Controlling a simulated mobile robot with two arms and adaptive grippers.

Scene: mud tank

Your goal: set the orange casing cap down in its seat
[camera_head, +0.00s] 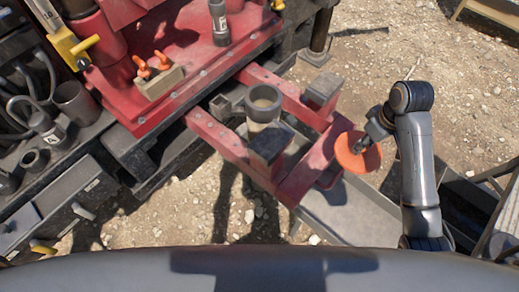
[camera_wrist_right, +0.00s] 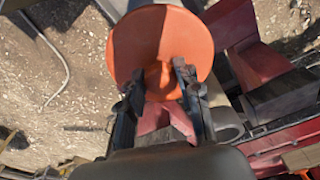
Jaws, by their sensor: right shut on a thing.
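The orange casing cap (camera_head: 350,158) is a round, shallow disc at the right end of the red frame. My right gripper (camera_head: 362,144) is shut on it. I cannot tell for sure that this ring is the seat. My left gripper is not in view.
Red beams (camera_head: 215,138) carry dark blocks (camera_head: 322,90) on both sides of the pipe. A red deck (camera_head: 190,50) at the upper left holds a small rack with orange-topped pieces (camera_head: 158,80). A grey channel (camera_head: 350,215) lies below the cap. Gravel ground is open at the upper right.

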